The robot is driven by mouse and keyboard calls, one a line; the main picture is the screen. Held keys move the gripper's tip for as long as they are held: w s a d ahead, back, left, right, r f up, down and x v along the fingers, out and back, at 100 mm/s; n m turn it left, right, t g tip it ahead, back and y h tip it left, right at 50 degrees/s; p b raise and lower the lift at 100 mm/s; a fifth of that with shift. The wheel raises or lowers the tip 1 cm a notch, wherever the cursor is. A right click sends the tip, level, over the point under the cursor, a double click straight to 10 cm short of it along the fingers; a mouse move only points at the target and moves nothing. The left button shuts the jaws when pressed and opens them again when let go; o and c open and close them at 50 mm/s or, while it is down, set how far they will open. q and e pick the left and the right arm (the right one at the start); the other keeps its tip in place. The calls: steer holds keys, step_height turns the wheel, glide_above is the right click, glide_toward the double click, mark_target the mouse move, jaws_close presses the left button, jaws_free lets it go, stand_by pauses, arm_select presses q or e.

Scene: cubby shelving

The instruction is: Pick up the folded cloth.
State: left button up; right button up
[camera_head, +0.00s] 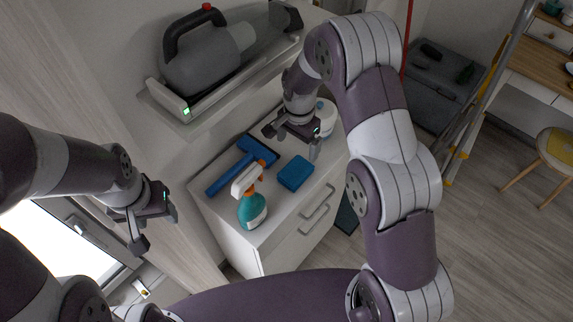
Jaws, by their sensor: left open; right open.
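The folded cloth (295,173) is a small blue pad lying flat on the white cabinet top, near its front edge. My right gripper (291,146) is open and empty. It hangs above the cabinet top, just behind the cloth in the picture, and no contact with the cloth shows. My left gripper (154,229) is open and empty, out to the left of the cabinet and well away from the cloth.
A teal spray bottle (252,209) and a blue squeegee (238,168) are left of the cloth on the cabinet top (222,214). A white round container (326,117) stands behind my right gripper. A handheld vacuum (205,62) sits on a wall shelf above.

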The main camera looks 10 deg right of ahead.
steer(key=f, duration=0.1)
steer(key=f+p, duration=0.1)
steer(key=shift+s+a+f, duration=0.2)
steer(key=shift+s+f, duration=0.2)
glide_above(296, 170)
step_height(296, 170, down, 4)
steer(key=shift+f+p, duration=0.25)
steer(key=shift+p, duration=0.2)
step_height(296, 170, down, 5)
steer(key=shift+r+p, duration=0.1)
steer(key=shift+p, duration=1)
steer(key=shift+f, duration=0.2)
arm_select(q)
step_height(296, 170, up, 4)
steer(key=shift+s+a+r, duration=0.1)
steer(key=shift+s, duration=0.05)
arm_select(e)
steer(key=shift+r, duration=0.1)
steer(key=c, duration=1.1)
